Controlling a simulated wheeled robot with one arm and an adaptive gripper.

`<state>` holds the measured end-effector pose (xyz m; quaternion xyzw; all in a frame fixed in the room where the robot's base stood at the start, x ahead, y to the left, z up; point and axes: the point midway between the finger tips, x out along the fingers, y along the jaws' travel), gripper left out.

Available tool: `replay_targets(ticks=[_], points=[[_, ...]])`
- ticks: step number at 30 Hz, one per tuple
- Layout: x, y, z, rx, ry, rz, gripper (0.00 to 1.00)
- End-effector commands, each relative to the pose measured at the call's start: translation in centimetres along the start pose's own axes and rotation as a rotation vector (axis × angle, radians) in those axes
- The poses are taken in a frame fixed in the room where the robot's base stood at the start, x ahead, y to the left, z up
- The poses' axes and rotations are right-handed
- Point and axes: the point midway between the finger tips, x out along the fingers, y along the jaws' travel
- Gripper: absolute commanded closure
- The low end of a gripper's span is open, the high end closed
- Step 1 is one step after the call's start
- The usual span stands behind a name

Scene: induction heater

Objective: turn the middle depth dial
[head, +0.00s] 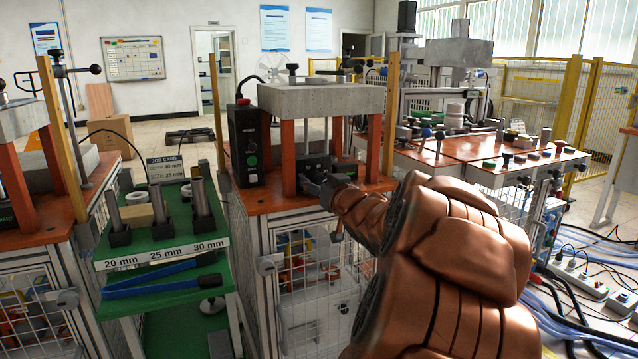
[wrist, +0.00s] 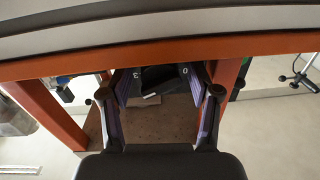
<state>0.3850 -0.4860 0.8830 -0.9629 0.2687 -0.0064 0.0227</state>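The machine in the middle of the head view has orange posts, a grey top block and low black blocks (head: 313,165) between the posts. My gripper (head: 322,184) is at its front, close to these blocks. In the wrist view my gripper (wrist: 160,92) has its two fingers apart, with a dark part (wrist: 158,78) between and beyond their tips. White marks like "3" and "0" show on either side of that part. I cannot tell whether the fingers touch it. No separate middle dial can be made out clearly; my gripper and arm cover part of the machine's front.
A black control box (head: 245,145) with buttons stands left of the posts. A green rack (head: 165,245) labelled 20, 25 and 30 mm holds cylinders. Its job card (head: 166,169) appears to read depth 40 mm, size 25 mm. Orange posts (wrist: 50,110) flank my gripper.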

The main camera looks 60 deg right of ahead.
Motion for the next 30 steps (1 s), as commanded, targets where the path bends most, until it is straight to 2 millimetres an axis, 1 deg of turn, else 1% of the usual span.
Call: replay_targets(ticks=[1,2,12,15,23,30], points=[[-0.01,0.01,0.00,0.000,0.000,0.000,0.46],[-0.01,0.01,0.00,0.000,0.000,0.000,0.49],[-0.01,0.02,0.03,0.000,-0.001,0.000,0.85],[-0.01,0.02,0.03,0.000,-0.001,0.000,0.94],[-0.02,0.03,0.00,-0.031,-0.002,0.001,0.94],[-0.06,0.12,0.01,-0.162,-0.010,0.003,0.94]])
